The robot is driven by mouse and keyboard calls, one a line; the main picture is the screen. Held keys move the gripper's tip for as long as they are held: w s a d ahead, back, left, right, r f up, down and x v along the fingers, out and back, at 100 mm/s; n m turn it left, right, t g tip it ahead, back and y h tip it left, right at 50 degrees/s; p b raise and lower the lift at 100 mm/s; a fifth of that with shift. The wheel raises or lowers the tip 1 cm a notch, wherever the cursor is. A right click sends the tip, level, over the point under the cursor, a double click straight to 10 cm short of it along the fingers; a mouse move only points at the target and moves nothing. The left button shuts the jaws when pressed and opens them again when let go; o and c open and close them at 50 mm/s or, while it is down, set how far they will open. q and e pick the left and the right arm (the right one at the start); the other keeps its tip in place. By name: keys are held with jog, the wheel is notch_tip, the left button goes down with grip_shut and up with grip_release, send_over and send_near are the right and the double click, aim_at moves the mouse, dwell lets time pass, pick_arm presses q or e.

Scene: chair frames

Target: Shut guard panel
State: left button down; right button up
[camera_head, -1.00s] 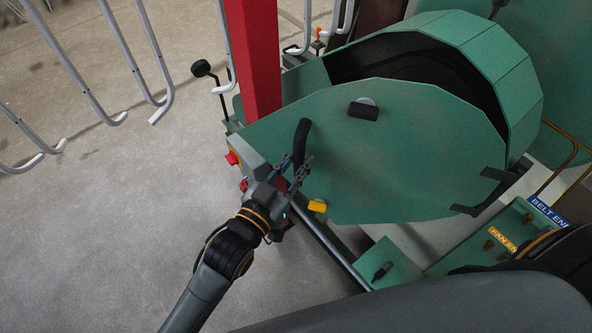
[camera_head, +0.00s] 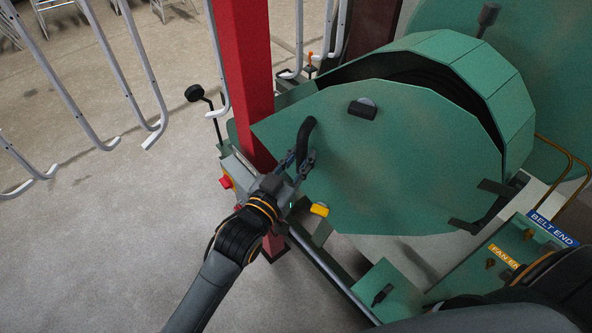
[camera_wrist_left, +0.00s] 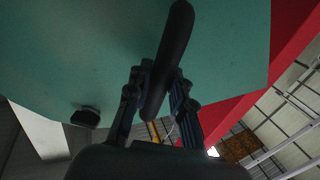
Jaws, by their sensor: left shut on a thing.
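The guard panel (camera_head: 400,170) is a large flat green plate with a many-sided outline, in front of the green drum housing (camera_head: 505,95). A dark opening shows between their upper edges. A black curved handle (camera_head: 306,138) stands out from the panel's left side. My left gripper (camera_head: 301,163) is shut on this handle, with its fingers on either side of the lower part. In the left wrist view the handle (camera_wrist_left: 168,60) rises between the fingers (camera_wrist_left: 158,100), with the green panel (camera_wrist_left: 80,50) behind. My right gripper is out of view.
A red post (camera_head: 243,70) stands beside the panel's left edge. A yellow tab (camera_head: 319,209) and a red button (camera_head: 226,182) are near the gripper. White bent tubes (camera_head: 140,70) hang at left. Labelled green boxes (camera_head: 500,250) are at lower right.

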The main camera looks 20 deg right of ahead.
pick_arm(q)
jog(key=shift+w+a+b+x, duration=0.1)
jog(key=shift+b+x, duration=0.1)
jog(key=shift+x, duration=0.55)
jog(key=shift+w+a+b+x, duration=0.1)
jog(key=shift+w+b+x, duration=0.1)
jog(key=shift+x, duration=0.6)
jog(key=shift+r, duration=0.1)
jog(key=b+x, duration=0.5)
jog(key=x, duration=0.4)
jog(key=shift+d+b, duration=0.4)
jog(key=shift+d, duration=0.15)
